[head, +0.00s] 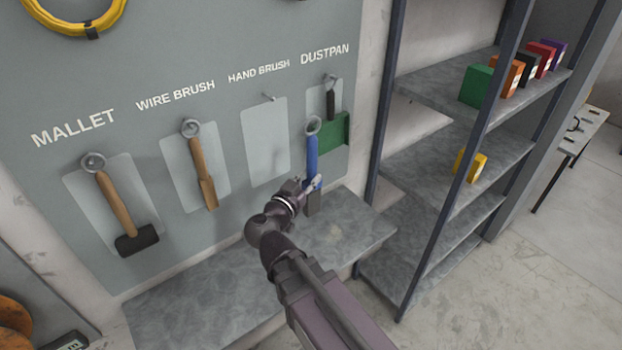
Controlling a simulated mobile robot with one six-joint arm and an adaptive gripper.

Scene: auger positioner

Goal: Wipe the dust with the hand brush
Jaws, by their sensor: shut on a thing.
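The hand brush (312,152) has a blue handle with a grey ring at its top and a dark grey lower end. It hangs roughly upright in front of the dustpan spot of the tool board. My gripper (313,184) is shut on the brush at the lower part of its handle. Below it is the grey stone-like bench top (215,290). A faint pale patch, perhaps the dust (336,232), shows on the bench just right of and below the brush. The lower end of the brush looks above the bench; contact cannot be told.
The green dustpan (334,132) hangs behind the brush. The hand brush peg (268,97) is empty. A mallet (116,200) and a wire brush (203,172) hang to the left. A shelf rack (480,200) with coloured boxes stands right of the bench. The bench's left part is clear.

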